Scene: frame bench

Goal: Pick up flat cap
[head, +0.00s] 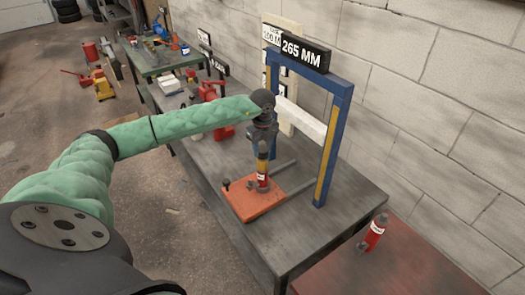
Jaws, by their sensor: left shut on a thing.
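My left gripper (263,146) comes in from the left and points down over the bench, inside the blue frame's near side. It is shut on the top of a slim upright red and yellow bottle-shaped jack (263,181) with a white label. The jack stands over an orange plate (246,205); I cannot tell if it touches the plate. I cannot make out a separate flat cap; it is either hidden by the gripper or too small to tell. My right gripper is not in view.
A blue frame (329,151) with a white crossbar and a "265 MM" sign (305,53) stands on the grey bench (291,239). A red bottle (375,234) stands on a lower red surface at right. Red tools (213,115) sit behind my arm. The bench's front corner is clear.

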